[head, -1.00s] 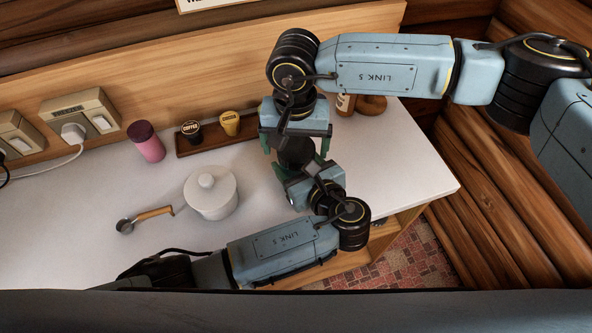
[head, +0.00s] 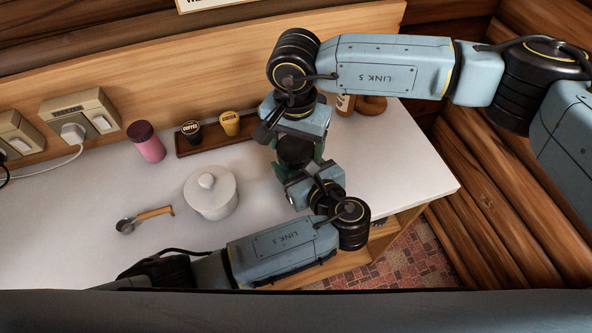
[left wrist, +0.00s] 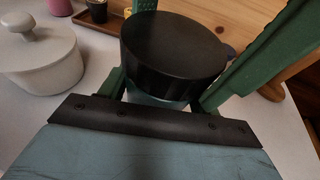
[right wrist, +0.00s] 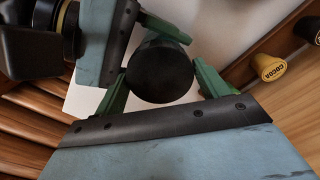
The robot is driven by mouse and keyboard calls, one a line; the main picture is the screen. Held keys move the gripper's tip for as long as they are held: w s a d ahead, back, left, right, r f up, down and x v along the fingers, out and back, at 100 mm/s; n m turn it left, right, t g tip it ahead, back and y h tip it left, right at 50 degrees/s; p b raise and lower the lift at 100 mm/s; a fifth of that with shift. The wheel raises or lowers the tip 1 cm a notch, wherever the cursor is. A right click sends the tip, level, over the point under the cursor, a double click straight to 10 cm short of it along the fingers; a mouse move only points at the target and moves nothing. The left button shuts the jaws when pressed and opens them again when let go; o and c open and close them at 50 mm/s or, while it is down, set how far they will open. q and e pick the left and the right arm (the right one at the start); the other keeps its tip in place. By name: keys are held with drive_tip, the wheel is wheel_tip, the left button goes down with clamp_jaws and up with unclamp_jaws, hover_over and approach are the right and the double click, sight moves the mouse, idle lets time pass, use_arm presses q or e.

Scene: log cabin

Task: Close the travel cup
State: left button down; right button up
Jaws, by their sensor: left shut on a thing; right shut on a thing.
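The right wrist view shows the flat black top (right wrist: 160,70) between green fingers. My right gripper (head: 293,146) is shut on the lid from the back side. My left gripper (head: 302,170) is shut on the cup from the front. Whether the lid is fully seated I cannot tell.
A white lidded pot (head: 211,196) and a wooden-handled scoop (head: 145,219) are left of the cup. A pink tumbler (head: 148,146) and a wooden tray (head: 205,146) with coffee and cocoa jars stand behind. The counter's right end (head: 420,178) is clear.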

drive_tip(key=o, duration=1.1)
drive_tip(key=shift+a, duration=0.15)
drive_tip(key=shift+c, duration=0.2)
drive_tip(key=shift+d, duration=0.25)
drive_tip(key=shift+a+r, duration=0.15)
drive_tip(key=shift+r, duration=2.15)
drive_tip(key=shift+c, duration=0.4)
